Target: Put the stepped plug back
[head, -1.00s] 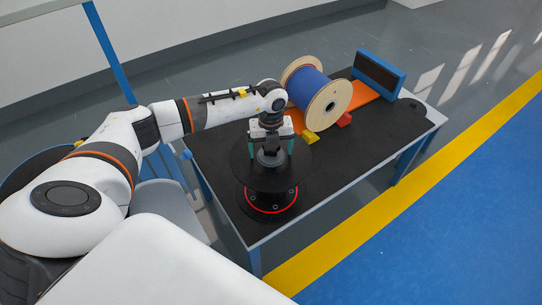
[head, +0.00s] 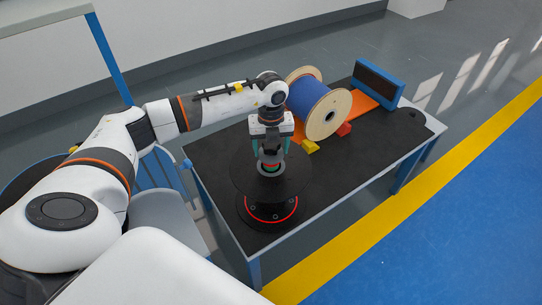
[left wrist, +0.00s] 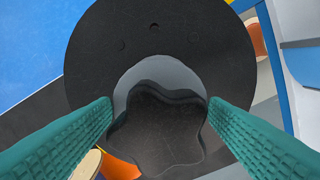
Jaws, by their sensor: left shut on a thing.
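The stepped plug (head: 270,157) has a dark lobed knob at the top, above the middle of the black spool (head: 291,184) on the table. In the left wrist view the knob (left wrist: 158,128) lies between the teal fingers, with a grey round step around it and the spool's black flange below. My left gripper (head: 271,152) points down and is shut on the knob. Whether the plug's lower end is in the spool's hole is hidden. My right gripper is not in view.
A large reel of blue cable (head: 309,97) with wooden flanges stands behind, beside yellow (head: 310,147) and red (head: 344,129) blocks. An orange strip (head: 371,103) and a blue-framed panel (head: 379,83) are at the back. The dark tabletop (head: 360,155) right of the spool is clear.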

